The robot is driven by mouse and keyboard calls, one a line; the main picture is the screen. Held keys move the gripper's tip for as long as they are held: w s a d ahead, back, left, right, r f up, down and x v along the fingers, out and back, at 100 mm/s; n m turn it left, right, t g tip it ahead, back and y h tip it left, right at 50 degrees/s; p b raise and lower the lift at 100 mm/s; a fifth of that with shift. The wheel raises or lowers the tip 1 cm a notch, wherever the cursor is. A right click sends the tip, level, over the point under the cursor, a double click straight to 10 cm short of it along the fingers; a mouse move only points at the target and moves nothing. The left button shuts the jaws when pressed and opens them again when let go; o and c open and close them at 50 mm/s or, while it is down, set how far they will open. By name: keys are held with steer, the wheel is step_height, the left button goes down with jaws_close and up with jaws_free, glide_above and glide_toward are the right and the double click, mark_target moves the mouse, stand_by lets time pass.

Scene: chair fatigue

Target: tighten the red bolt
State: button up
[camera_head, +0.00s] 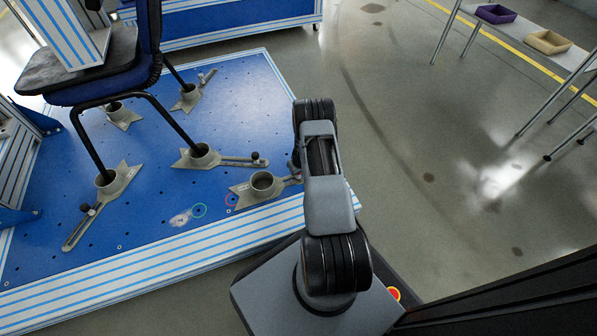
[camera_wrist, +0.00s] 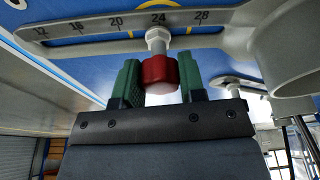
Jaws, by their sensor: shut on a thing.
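The red bolt (camera_wrist: 160,72) has a red knob-like head and a pale metal shank, and it shows in the wrist view. Its shank meets a grey slotted arm with a number scale (camera_wrist: 95,28), near the 24 mark. My gripper (camera_wrist: 160,80) has its two green fingers on either side of the red head, shut on it. In the head view the slotted arm belongs to a grey clamp with an empty round cup (camera_head: 262,183) on the blue platform (camera_head: 235,110). There my arm hides the bolt and my fingertips.
A chair (camera_head: 95,75) stands with its legs in several similar clamps with dark knobs. A table with a purple tray (camera_head: 496,13) and a tan tray (camera_head: 547,42) stands upper right. Floor between is clear.

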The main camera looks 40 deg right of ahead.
steer(key=shift+m, duration=0.3)
steer(key=shift+r+p, duration=0.1)
steer(key=shift+p, duration=0.5)
steer(key=shift+s+m+p, duration=0.1)
steer(key=shift+m+p, duration=0.6)
steer(key=shift+p, duration=0.2)
steer(key=shift+m+h+p, duration=0.3)
steer(key=shift+m+p, duration=0.3)
steer(key=shift+p, duration=0.3)
steer(key=shift+m, duration=0.5)
steer(key=shift+f+m, duration=0.2)
steer(key=shift+m, duration=0.2)
steer(key=shift+f+m+g+h+b, duration=0.1)
steer(key=shift+m+g+h+b, duration=0.25)
steer(key=shift+m+b, duration=1.15)
steer(key=shift+b, duration=0.35)
